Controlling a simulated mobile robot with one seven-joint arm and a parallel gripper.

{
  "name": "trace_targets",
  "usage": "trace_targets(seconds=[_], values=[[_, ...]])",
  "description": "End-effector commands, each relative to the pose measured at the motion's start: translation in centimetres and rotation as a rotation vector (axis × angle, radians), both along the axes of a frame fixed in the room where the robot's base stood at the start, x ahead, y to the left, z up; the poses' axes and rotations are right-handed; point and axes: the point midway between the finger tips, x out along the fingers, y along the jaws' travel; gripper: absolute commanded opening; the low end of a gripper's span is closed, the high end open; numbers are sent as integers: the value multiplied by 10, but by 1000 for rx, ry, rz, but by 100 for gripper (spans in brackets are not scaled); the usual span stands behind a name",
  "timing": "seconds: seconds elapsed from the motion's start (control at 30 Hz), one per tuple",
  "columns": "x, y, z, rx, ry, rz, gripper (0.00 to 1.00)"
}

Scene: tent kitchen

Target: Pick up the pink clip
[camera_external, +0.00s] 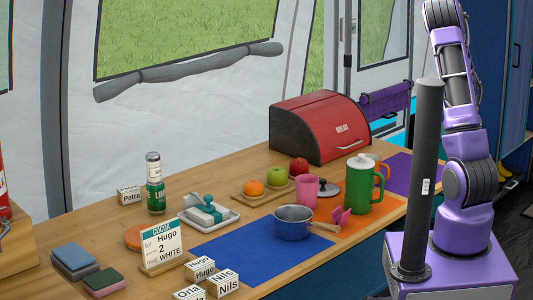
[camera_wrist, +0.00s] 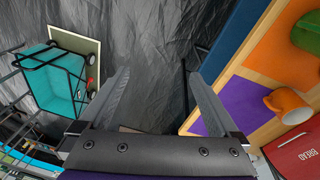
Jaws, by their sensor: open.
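The pink clip (camera_external: 341,216) is on the orange mat (camera_external: 383,217) on the table, close to the pot's wooden handle and left of the green pitcher (camera_external: 360,185). It is small in the external view, and its exact pose is hard to tell. The clip does not show in the wrist view. My gripper (camera_wrist: 158,100) is open and empty in the wrist view, above the dark floor beside the table's end. In the external view my arm rises at the right and its gripper is out of frame.
A red bread box (camera_external: 320,127) is behind. An orange mug (camera_wrist: 287,106) shows at right in the wrist view. The blue mat (camera_external: 245,252) has clear room.

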Motion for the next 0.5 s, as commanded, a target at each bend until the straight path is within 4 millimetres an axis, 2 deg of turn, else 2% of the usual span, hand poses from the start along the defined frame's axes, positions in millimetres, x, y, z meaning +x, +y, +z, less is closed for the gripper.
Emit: trace_targets(seconds=[0.03, 0.1, 0.2, 0.33, 0.5], values=[[-23, 14, -30, 93, 62, -70, 98], [-50, 41, -64, 235, 135, -166, 98], [-83, 84, -99, 439, 217, -318, 98], [-112, 139, -124, 706, 289, -539, 98], [-122, 197, -131, 1035, 314, -863, 98]])
